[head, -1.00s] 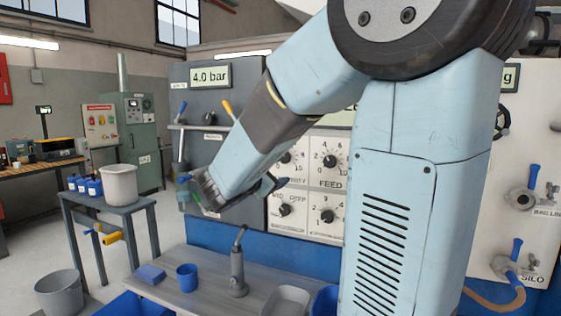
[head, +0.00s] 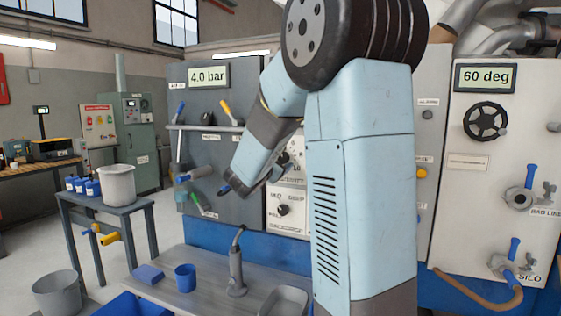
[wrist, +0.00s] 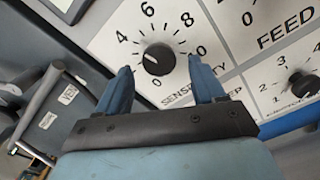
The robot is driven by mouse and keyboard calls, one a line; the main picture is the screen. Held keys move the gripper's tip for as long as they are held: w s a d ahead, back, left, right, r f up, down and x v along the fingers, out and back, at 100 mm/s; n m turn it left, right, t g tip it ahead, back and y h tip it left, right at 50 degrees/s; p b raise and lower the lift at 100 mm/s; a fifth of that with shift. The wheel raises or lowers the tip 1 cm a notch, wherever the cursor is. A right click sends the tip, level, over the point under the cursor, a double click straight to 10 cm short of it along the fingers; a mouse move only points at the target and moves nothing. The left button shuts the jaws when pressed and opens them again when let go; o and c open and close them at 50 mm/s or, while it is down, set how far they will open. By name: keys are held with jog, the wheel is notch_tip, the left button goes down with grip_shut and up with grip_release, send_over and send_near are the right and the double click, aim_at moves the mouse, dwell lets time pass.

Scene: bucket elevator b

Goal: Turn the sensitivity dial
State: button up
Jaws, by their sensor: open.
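The sensitivity dial (wrist: 159,59) is a black knob with a white pointer line on a white plate, with numbers around it, in the wrist view. My gripper (wrist: 160,72) is open, with one blue finger on each side of the dial's lower part in the picture. I cannot tell how far the fingertips are from the panel. In the head view, my gripper (head: 240,188) is in front of the panel, and my arm mostly hides the sensitivity dial.
The feed dial (wrist: 248,18) and another knob (wrist: 303,84) sit to the right on the same panel. A selector knob (head: 283,210) is below in the head view. A bench (head: 205,290) with a blue cup (head: 186,277) and a grey hand tool (head: 237,270) stands beneath.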

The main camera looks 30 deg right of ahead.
aim_at(284, 157)
jog(key=shift+x, duration=1.25)
